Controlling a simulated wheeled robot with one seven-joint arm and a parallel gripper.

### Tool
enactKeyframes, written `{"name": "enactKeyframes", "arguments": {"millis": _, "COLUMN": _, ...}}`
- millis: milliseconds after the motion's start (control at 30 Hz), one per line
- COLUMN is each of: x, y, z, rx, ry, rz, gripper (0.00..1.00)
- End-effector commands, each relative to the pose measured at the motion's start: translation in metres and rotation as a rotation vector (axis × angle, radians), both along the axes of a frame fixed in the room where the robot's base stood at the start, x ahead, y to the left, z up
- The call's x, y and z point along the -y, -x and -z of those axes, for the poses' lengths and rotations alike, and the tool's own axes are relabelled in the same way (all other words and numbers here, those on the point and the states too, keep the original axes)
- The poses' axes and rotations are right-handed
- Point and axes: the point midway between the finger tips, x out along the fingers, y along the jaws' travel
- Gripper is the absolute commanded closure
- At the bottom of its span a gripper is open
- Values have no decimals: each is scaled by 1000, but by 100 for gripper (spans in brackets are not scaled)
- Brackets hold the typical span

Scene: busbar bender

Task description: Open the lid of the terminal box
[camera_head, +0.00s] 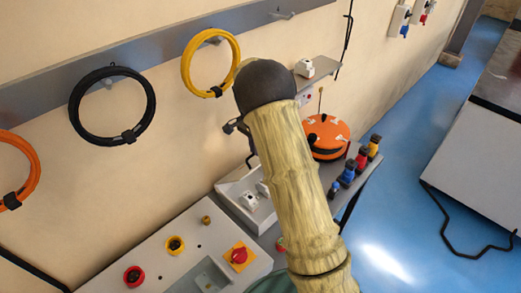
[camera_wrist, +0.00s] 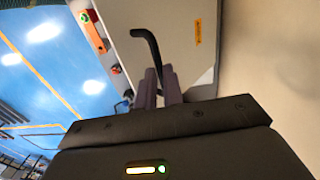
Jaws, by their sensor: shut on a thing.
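In the wrist view my gripper (camera_wrist: 165,84) has its two grey-purple fingers close together on a black bent bar (camera_wrist: 151,45). The bar looks like a handle and runs down between the fingertips. It lies in front of a pale grey-beige panel (camera_wrist: 180,35) with an orange label. I cannot tell for sure whether this panel is the terminal box or its lid.
In the head view, a grey control desk (camera_head: 165,262) with red and yellow knobs stands below. An orange round device (camera_head: 327,133) is behind my arm. Yellow (camera_head: 185,62) and black (camera_head: 73,108) cable coils hang on the wall. Blue floor (camera_head: 400,190) is open at the right.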

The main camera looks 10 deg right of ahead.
Motion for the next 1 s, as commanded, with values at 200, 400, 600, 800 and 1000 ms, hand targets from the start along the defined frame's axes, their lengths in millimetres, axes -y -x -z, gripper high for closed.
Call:
{"name": "enactKeyframes", "arguments": {"millis": 200, "x": -10, "y": -3, "z": 7, "rx": 4, "ry": -8, "rz": -10, "gripper": 100}}
{"name": "enactKeyframes", "arguments": {"millis": 400, "x": -11, "y": -2, "z": 7, "rx": 3, "ry": -9, "rz": -11, "gripper": 100}}
{"name": "enactKeyframes", "arguments": {"millis": 600, "x": -9, "y": -2, "z": 6, "rx": 2, "ry": -6, "rz": -9, "gripper": 69}}
{"name": "enactKeyframes", "arguments": {"millis": 800, "x": -6, "y": -2, "z": 4, "rx": 3, "ry": -3, "rz": -6, "gripper": 69}}
{"name": "enactKeyframes", "arguments": {"millis": 1000, "x": -5, "y": -2, "z": 0, "rx": 3, "ry": -2, "rz": -4, "gripper": 69}}
